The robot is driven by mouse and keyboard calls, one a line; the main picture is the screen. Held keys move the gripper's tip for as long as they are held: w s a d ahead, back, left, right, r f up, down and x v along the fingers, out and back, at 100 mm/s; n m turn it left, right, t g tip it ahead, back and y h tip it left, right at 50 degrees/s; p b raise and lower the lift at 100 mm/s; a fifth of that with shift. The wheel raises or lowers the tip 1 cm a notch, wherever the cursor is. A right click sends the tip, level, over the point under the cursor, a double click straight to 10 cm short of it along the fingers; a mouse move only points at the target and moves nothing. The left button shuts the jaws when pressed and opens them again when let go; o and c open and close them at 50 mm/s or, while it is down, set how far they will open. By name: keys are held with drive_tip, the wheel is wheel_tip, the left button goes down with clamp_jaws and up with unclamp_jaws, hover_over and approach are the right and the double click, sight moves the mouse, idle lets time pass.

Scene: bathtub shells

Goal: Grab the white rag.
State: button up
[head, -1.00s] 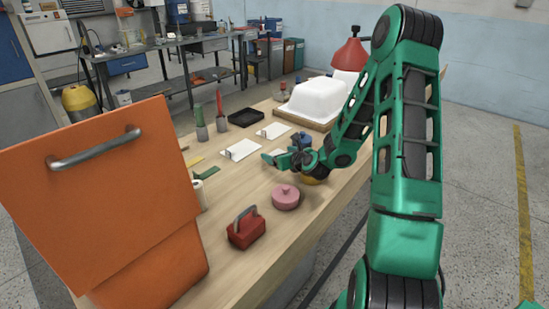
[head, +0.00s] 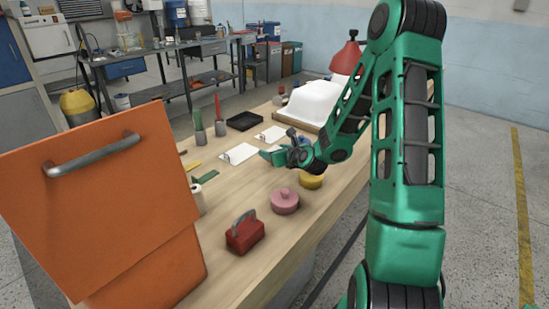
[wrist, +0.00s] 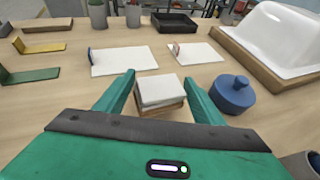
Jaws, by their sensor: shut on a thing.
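The white rag (wrist: 160,89) is a small folded square pad between my fingers in the wrist view. A brownish layer (wrist: 163,108) shows beneath it; I cannot tell whether it is a separate cloth or block. My gripper (wrist: 160,84) is shut on the white rag, with one green finger along each side of it. In the head view my gripper (head: 272,155) is low over the middle of the workbench, and the rag cannot be made out there.
A blue lidded pot (wrist: 232,93) stands close to the right finger. White boards (wrist: 124,60) lie beyond, and a white tub shell (wrist: 270,35) sits at right. Pink (head: 285,200) and yellow (head: 311,181) pots, a red handled block (head: 244,232) and an orange panel (head: 110,190) are nearer.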

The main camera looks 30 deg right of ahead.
drive_tip(key=w+a+r, duration=0.2)
drive_tip(key=a+r, duration=0.4)
drive_tip(key=a, duration=0.3)
drive_tip(key=shift+a, duration=0.25)
drive_tip(key=shift+w+a+r, duration=0.1)
drive_tip(key=shift+w+a, duration=0.05)
drive_tip(key=shift+w+a+r, duration=0.1)
drive_tip(key=shift+a+r, duration=0.4)
drive_tip(key=shift+a, duration=0.05)
drive_tip(key=shift+r, duration=0.1)
